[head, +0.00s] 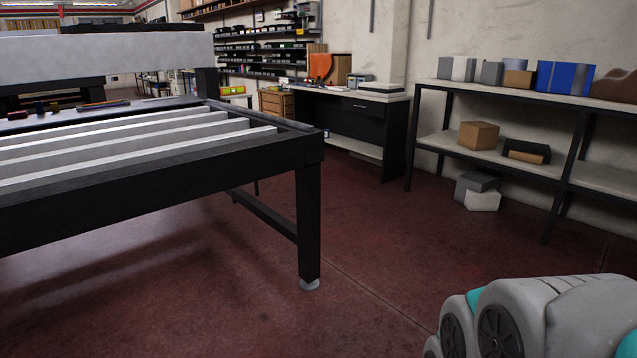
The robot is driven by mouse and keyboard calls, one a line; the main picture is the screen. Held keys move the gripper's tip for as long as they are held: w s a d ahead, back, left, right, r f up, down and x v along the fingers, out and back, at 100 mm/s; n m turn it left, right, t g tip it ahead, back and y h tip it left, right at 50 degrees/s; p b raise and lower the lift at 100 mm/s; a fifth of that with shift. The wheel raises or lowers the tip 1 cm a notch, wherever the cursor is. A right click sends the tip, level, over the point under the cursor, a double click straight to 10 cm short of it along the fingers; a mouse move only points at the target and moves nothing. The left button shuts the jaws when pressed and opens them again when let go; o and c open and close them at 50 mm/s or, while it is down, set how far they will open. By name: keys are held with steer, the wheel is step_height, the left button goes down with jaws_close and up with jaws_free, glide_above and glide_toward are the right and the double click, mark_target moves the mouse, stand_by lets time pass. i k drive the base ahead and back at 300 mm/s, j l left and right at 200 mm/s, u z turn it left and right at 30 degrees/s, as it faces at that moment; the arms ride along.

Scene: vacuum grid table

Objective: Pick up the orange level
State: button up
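Several small items lie on the far ledge of the big black-framed grid table (170,160), at the left. Among them is a long, thin, flat item with an orange tint (103,104). It is too small here to tell surely whether it is the orange level. Beside it, to the left, are small dark and coloured pieces (40,107). My gripper is not in view. Only a grey and teal part of my arm shows at the lower right, well apart from the table.
The table's near corner leg (308,225) stands mid-picture. Pale slats (130,145) run across its top. A black cabinet (360,125) is behind, and a shelf rack (490,155) with boxes lines the right wall. Red floor (380,270) between them is clear.

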mark_target(236, 90)
steer(key=i+l+z, duration=0.1)
steer(key=i+z, duration=0.15)
steer(key=i, duration=0.35)
steer(key=i+z, duration=0.3)
steer(key=i, duration=0.3)
steer(key=i+j+z, duration=0.1)
steer(key=i+z, duration=0.15)
steer(key=i, duration=0.35)
steer(key=i+j+z, duration=0.25)
steer(key=i, duration=0.35)
steer(key=i+u, duration=0.25)
steer(key=i, duration=0.25)
steer(key=i+l+u, duration=0.2)
steer(key=i, duration=0.25)
steer(key=i+l+u, duration=0.1)
steer(key=i+u, duration=0.15)
steer(key=i, duration=0.2)
steer(key=i+j+u, duration=0.1)
steer(key=i+u, duration=0.25)
steer(key=u, duration=0.15)
steer(key=i+u, duration=0.3)
steer(key=u, duration=0.2)
steer(key=i+l+u, duration=0.2)
steer(key=u, duration=0.3)
steer(key=i+l+u, duration=0.35)
steer(key=u, duration=0.15)
steer(key=i+l+u, duration=0.25)
steer(key=i+l, duration=0.35)
